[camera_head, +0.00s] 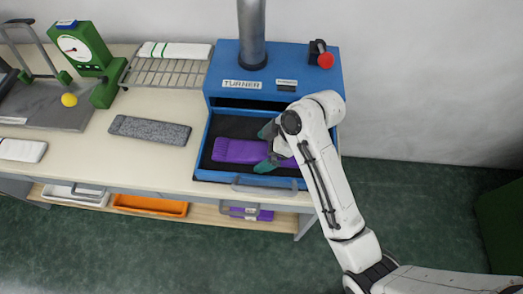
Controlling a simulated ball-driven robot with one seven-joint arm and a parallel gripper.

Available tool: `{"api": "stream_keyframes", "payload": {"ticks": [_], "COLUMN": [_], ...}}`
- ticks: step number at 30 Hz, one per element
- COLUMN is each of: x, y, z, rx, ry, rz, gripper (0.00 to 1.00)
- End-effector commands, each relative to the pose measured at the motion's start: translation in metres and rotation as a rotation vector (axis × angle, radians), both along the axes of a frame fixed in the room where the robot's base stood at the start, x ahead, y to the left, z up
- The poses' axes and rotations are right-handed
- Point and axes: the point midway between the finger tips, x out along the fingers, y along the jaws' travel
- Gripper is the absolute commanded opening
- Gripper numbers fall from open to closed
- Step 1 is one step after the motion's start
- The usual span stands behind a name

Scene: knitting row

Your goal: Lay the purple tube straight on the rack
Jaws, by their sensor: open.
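The purple tube (238,150) is a knitted piece lying flat in the open blue drawer of the turner, running left to right. Its right part is partly hidden by my gripper and arm. My gripper (266,149) is over the tube's right half, with one green fingertip on the far side of it and one on the near side. The jaws are open; whether they touch the tube cannot be told. The wire rack (167,73) stands at the back of the table, left of the turner. A white tube with a green stripe (175,50) lies across its far side.
A blue turner (300,62) with a red knob and grey pipe stands behind the drawer (203,140). A grey mat (150,130) lies in front of the rack. A green scale (85,50) is left of the rack. Bins sit on the shelf below.

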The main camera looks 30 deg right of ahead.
Motion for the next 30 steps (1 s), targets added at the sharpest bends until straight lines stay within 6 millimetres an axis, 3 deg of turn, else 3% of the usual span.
{"api": "stream_keyframes", "payload": {"ticks": [4, 22, 30], "x": [-0.0001, -0.0002, -0.0001], "y": [-0.0002, -0.0004, -0.0004], "z": [0.0001, 0.0005, 0.0025], "rx": [0.0, 0.0, 0.0], "ry": [0.0, -0.001, -0.001], "rz": [0.0, -0.001, -0.001], "gripper": [0.98, 0.41, 0.4]}}
